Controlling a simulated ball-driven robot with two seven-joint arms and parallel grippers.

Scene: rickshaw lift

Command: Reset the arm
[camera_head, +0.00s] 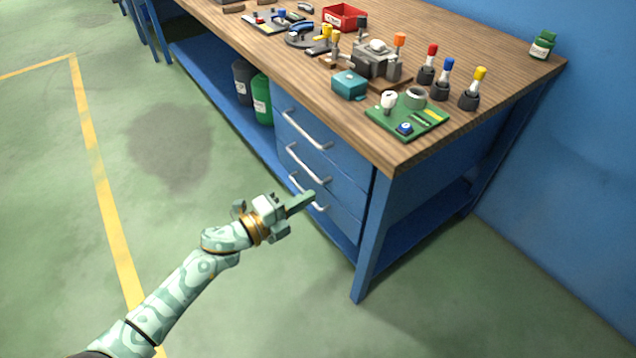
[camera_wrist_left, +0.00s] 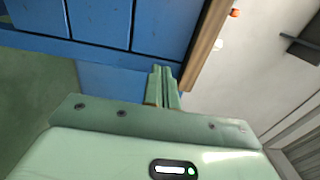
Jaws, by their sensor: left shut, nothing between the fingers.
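My left arm comes in from the lower left in the head view. Its gripper (camera_head: 308,201) is shut and empty, in front of the blue drawers at the workbench's near end. In the left wrist view the two fingers (camera_wrist_left: 162,84) lie together with nothing between them, and the blue bench front is beyond them. I cannot tell from the head view how far the fingertips are from the lowest drawer handle (camera_head: 308,190). My right gripper is in neither view.
Green floor (camera_head: 60,200) is clear at left. A blue wall (camera_head: 570,180) stands right.

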